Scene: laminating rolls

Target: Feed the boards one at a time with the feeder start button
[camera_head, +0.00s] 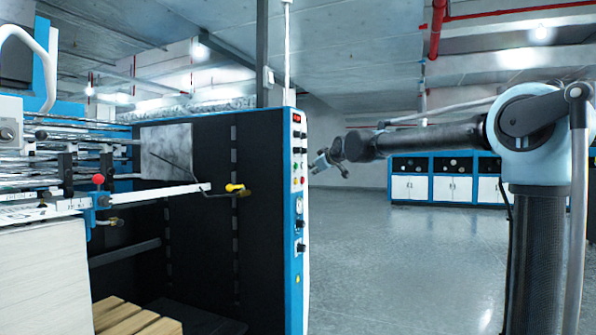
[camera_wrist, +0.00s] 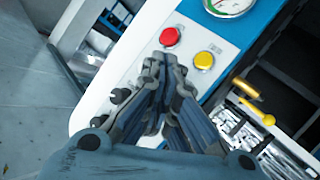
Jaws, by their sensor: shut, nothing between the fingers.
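The feeder's control panel (camera_head: 299,205) is a narrow blue-and-white face with a lit red display, knobs and small coloured buttons. In the wrist view it shows a red button (camera_wrist: 170,37) and a yellow button (camera_wrist: 204,60). My gripper (camera_head: 322,162) is to the right of the panel in the head view, at the height of the coloured buttons. In the wrist view my gripper (camera_wrist: 165,72) is shut and empty, its tips overlapping the panel just below the red button. Contact cannot be told. No green button shows there; the fingers cover part of the panel. The pale board stack (camera_head: 45,275) is at lower left.
A yellow-handled crank (camera_head: 236,188) sticks out on the machine's dark side. A round gauge (camera_wrist: 230,6) is above the buttons in the wrist view. Wooden pallet slats (camera_head: 135,318) lie low by the stack. Blue-and-white cabinets (camera_head: 445,180) line the back; the grey floor (camera_head: 420,255) between is clear.

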